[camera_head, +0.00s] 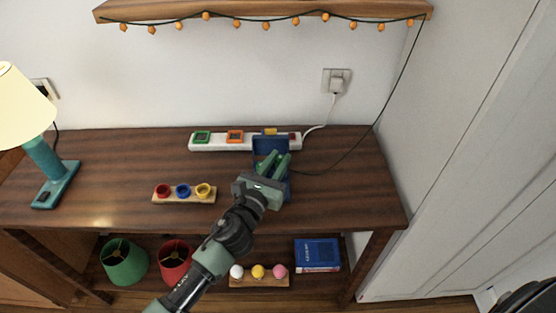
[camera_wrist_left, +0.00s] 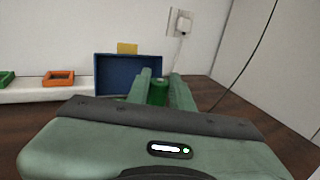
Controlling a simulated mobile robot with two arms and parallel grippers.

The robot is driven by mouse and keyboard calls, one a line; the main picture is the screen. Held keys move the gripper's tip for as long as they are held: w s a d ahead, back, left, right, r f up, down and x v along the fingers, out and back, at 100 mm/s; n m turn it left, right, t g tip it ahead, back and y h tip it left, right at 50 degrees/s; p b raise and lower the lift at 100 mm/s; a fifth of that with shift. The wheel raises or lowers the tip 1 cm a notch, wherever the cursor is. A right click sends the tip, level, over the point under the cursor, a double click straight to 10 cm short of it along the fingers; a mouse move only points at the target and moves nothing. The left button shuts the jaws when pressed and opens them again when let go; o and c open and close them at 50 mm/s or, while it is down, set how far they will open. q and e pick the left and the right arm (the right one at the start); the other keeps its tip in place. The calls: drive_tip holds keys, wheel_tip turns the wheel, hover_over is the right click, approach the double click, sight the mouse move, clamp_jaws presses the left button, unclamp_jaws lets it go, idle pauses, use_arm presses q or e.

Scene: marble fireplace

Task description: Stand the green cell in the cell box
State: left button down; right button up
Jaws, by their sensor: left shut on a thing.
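The blue cell box (camera_head: 264,144) stands near the back of the wooden table, in front of the white strip. Its upright blue panel with a yellow tab also shows in the left wrist view (camera_wrist_left: 115,75). My left gripper (camera_head: 276,162) is over the box and hides much of it. It is shut on the green cell (camera_wrist_left: 159,91), whose upper part shows upright between the fingers in the left wrist view. The fingers and hand hide the cell's lower end, so I cannot tell whether it touches the box. My right gripper is not in view.
A white strip (camera_head: 215,143) with green and orange square frames lies along the wall. A wooden block (camera_head: 183,196) with red, blue and yellow cups is left of my arm. A teal lamp (camera_head: 47,165) stands far left. The table between lamp and cups is clear.

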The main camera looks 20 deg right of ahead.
use_arm(q)
drive_tip(key=shift+f+b, duration=0.95)
drive_tip(key=shift+f, duration=0.2)
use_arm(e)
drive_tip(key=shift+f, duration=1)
use_arm(q)
drive_tip(key=shift+a+f+b, duration=0.1)
drive_tip(key=shift+f+b, duration=0.2)
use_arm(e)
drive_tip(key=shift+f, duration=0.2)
use_arm(q)
drive_tip(key=c, duration=1.2)
unclamp_jaws()
drive_tip(key=shift+o, duration=0.2)
drive_tip(key=shift+a+f, duration=0.1)
drive_tip(key=shift+a, duration=0.1)
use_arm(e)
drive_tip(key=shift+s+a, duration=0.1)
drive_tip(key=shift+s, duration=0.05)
